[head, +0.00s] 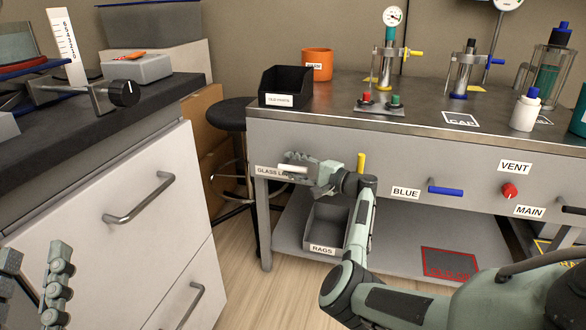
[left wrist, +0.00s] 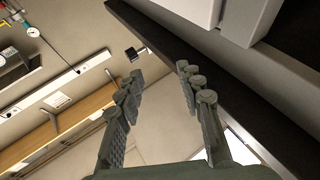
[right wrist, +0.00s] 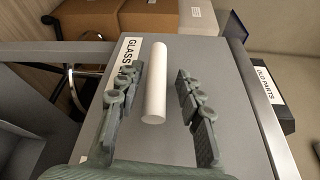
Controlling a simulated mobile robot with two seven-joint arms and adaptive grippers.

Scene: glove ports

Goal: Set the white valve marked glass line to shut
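The white valve handle (head: 291,168) is a round bar on the grey front panel of the bench, beside the label "GLASS LINE" (head: 271,172), which is partly hidden by my gripper. In the right wrist view the white handle (right wrist: 156,85) lies between the spread fingers of my right gripper (right wrist: 158,105), with gaps on both sides. My right gripper (head: 308,173) is open at the handle; touching cannot be seen. My left gripper (head: 33,285) is open and empty at the lower left, by the white drawers; it also shows in the left wrist view (left wrist: 160,85).
A yellow handle (head: 361,162) sits just right of my right gripper, a blue handle (head: 445,190) and red knob (head: 509,191) further right. A black old-parts bin (head: 286,86) stands above, a rags bin (head: 325,228) below. A white drawer cabinet (head: 110,200) fills the left.

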